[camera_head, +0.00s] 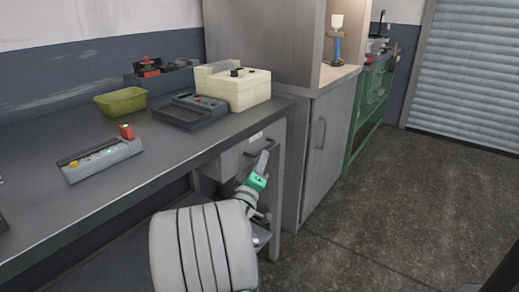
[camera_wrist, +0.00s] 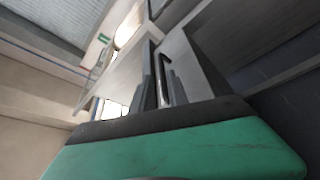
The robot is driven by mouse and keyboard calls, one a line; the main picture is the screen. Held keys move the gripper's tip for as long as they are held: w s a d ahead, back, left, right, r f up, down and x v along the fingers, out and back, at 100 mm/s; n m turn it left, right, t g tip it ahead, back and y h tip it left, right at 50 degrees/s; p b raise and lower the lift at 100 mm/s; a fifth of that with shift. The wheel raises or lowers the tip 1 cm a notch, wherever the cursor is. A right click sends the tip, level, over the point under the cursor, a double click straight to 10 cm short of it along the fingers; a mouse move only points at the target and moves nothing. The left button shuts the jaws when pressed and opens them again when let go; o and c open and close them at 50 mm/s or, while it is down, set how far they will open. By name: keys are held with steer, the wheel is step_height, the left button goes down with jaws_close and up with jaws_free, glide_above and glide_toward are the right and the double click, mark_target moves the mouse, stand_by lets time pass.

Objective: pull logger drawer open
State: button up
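The drawer (camera_head: 233,158) is a grey front under the right end of the workbench, with a pale label on it and a dark bar handle (camera_head: 252,154). It looks shut. My gripper (camera_head: 263,160), with a green body, is right at the handle and partly hides it. In the wrist view the dark handle (camera_wrist: 164,66) stands between my two grey fingers (camera_wrist: 162,85), in front of the grey drawer panel (camera_wrist: 198,62). The fingers look apart around the handle. Whether they touch it is not clear.
The workbench (camera_head: 130,172) carries a cream device (camera_head: 240,92), a grey tray (camera_head: 190,110), a green bin (camera_head: 121,102) and a grey control box (camera_head: 102,159). A tall cabinet (camera_head: 325,140) stands close on the right. The floor (camera_head: 420,200) beyond is clear.

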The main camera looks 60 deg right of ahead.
steer(key=x, duration=0.2)
steer(key=w+x, duration=0.1)
steer(key=x, duration=0.2)
steer(key=shift+s, duration=0.1)
jaws_close()
stand_by(1.2)
